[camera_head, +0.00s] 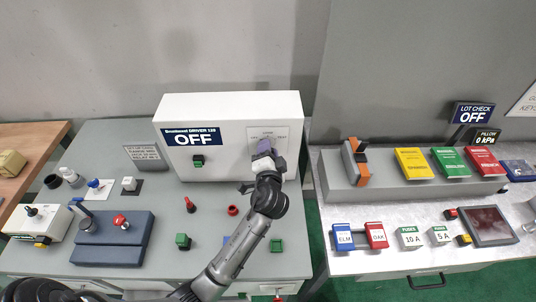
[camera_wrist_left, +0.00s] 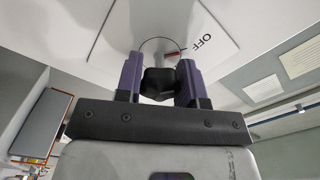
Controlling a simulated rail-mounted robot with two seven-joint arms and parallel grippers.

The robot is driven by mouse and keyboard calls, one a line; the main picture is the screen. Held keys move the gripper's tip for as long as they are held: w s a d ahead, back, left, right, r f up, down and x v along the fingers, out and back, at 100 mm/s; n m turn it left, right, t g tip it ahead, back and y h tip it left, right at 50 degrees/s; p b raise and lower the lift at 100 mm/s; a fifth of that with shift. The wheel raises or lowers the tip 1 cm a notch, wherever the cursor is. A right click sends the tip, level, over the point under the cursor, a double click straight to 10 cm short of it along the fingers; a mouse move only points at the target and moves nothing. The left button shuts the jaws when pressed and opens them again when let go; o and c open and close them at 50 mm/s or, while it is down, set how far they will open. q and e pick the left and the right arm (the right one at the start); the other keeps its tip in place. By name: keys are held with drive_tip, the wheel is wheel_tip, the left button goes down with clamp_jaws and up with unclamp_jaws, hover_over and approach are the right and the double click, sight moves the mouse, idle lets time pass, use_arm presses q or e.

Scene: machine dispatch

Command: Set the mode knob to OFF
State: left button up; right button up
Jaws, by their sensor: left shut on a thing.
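The white machine box (camera_head: 225,105) stands at the back of the left table, with a blue sign reading OFF (camera_head: 192,138) on its front. A pale label panel (camera_head: 290,133) is at the right of its front. My left gripper (camera_head: 264,150) is at this panel and covers the knob in the head view. In the left wrist view the purple fingers (camera_wrist_left: 160,80) are shut on the black mode knob (camera_wrist_left: 158,86). A red mark (camera_wrist_left: 173,52) shows at the dial's edge, beside the printed word OFF (camera_wrist_left: 200,44). The right gripper is out of view.
A green button (camera_head: 198,160) sits on the box front, left of my gripper. The right bench (camera_head: 345,210) holds coloured boxes and a screen.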

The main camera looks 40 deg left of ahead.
use_arm(q)
drive_tip(key=shift+n+b, duration=0.3)
drive_tip(key=shift+n, duration=0.2)
drive_tip(key=o, duration=0.9)
drive_tip(key=shift+s+d, duration=0.25)
drive_tip(key=shift+v, duration=3.4)
